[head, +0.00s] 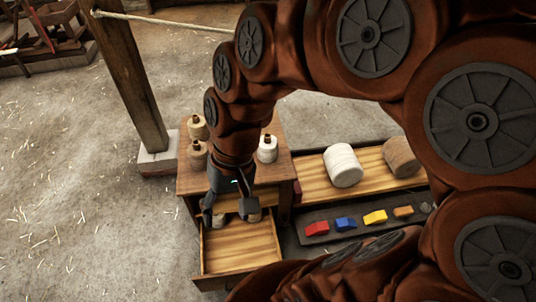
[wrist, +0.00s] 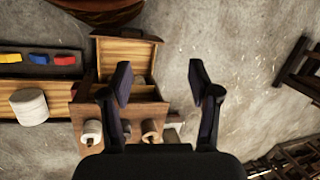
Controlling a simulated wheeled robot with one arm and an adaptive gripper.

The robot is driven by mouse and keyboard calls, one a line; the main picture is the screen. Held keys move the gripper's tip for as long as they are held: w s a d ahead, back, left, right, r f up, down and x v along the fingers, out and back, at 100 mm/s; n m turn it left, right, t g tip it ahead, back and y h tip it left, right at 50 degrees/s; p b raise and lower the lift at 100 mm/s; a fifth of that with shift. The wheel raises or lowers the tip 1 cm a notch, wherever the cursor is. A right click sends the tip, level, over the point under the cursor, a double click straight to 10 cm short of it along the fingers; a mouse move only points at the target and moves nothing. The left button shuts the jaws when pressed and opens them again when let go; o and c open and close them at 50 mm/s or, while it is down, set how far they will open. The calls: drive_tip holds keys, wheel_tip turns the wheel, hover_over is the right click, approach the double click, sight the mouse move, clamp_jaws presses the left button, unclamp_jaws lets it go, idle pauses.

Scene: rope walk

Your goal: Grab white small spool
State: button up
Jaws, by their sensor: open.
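A small white spool (head: 267,149) stands upright on the right of the small wooden table's top; in the wrist view a pale spool (wrist: 92,131) shows at lower left, outside the left finger. My gripper (head: 227,210) is open and points down over the table's front and its pulled-out drawer (head: 240,247).
Two tan spools (head: 197,128) stand on the tabletop's left. A large white spool (head: 343,165) and a large tan one (head: 402,157) lie on a wooden shelf at right. Coloured blocks (head: 345,223) lie in a dark tray. A wooden post (head: 128,75) rises behind.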

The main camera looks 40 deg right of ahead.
drive_tip(key=w+d+f+m+t+y+b, duration=0.1)
drive_tip(key=w+f+m+t+y+b, duration=0.3)
drive_tip(key=w+b, duration=0.55)
drive_tip(key=w+d+f+m+t+y+b, duration=0.1)
drive_tip(key=w+f+m+y+b, duration=0.35)
drive_tip(key=w, duration=0.75)
drive_tip(key=w+d+f+m+t+b, duration=0.3)
drive_tip(key=w+d+f+m+b, duration=0.2)
drive_tip(key=d+b, duration=0.1)
drive_tip(key=m+t+h+b, duration=0.7)
drive_tip(key=m+t+b, duration=0.2)
drive_tip(key=m+b, duration=0.7)
approach(270, 140)
drive_tip(key=shift+y, duration=0.25)
drive_tip(key=shift+d+x, duration=0.15)
drive_tip(key=shift+x, duration=2.4)
drive_tip(key=shift+d+x, duration=0.15)
drive_tip(key=shift+x, duration=3.2)
drive_tip(key=shift+r, duration=0.1)
